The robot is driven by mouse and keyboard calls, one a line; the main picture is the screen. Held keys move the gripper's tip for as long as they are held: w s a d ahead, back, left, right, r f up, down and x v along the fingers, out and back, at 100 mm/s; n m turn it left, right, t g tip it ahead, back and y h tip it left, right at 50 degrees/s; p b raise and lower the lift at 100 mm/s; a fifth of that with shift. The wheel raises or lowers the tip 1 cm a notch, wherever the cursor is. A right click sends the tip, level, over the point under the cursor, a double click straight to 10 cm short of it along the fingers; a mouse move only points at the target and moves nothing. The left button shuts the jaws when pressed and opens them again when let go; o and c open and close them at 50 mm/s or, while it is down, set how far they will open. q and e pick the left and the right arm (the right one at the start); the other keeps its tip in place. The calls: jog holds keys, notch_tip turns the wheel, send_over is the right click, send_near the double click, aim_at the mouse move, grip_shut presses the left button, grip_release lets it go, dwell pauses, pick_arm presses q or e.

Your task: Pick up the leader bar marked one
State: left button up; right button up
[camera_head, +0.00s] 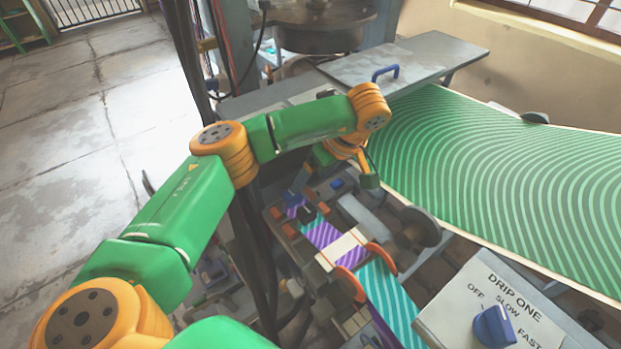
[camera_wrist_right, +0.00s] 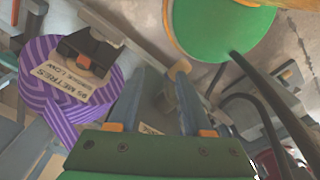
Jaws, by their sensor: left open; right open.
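No bar with a readable mark "one" shows in either view. In the head view a pale cream bar (camera_head: 342,250) lies across purple and teal striped strips, between orange curved pieces; I cannot read any mark on it or tell whether it is the leader bar. My left gripper (camera_head: 300,188) is above the machine bed, up and left of the cream bar and apart from it. Its fingers are small and partly hidden; it is open. In the right wrist view my right gripper (camera_wrist_right: 168,78) is open, its two grey fingers apart with nothing visibly held between them.
A purple striped roll (camera_wrist_right: 60,88) with a card reading "95 METRES" is left of my right gripper. A panel (camera_head: 478,300) marked "DRIP ONE" has a blue knob (camera_head: 494,326). A green striped sheet (camera_head: 500,170) spans the right. Open concrete floor (camera_head: 70,150) is at left.

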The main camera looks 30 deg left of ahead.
aim_at(291, 194)
pick_arm(q)
jog(key=shift+s+a+f+p, duration=0.7)
jog(key=shift+s+a+f, duration=0.25)
jog(key=shift+a+f, duration=0.25)
jog(key=x, duration=0.2)
jog(key=shift+s+a+f, duration=0.1)
jog(key=shift+a+f, duration=0.15)
jog(key=shift+a, duration=0.05)
jog(key=shift+w+a+f, duration=0.1)
jog(key=shift+w+f, duration=0.1)
jog(key=shift+f, duration=0.1)
jog(key=shift+w+f, duration=0.1)
jog(key=shift+w, duration=0.05)
jog(key=shift+c, duration=0.4)
jog(key=c, duration=1.1)
grip_shut()
pick_arm(e)
jog(key=shift+s+r, duration=0.6)
jog(key=shift+r, duration=0.3)
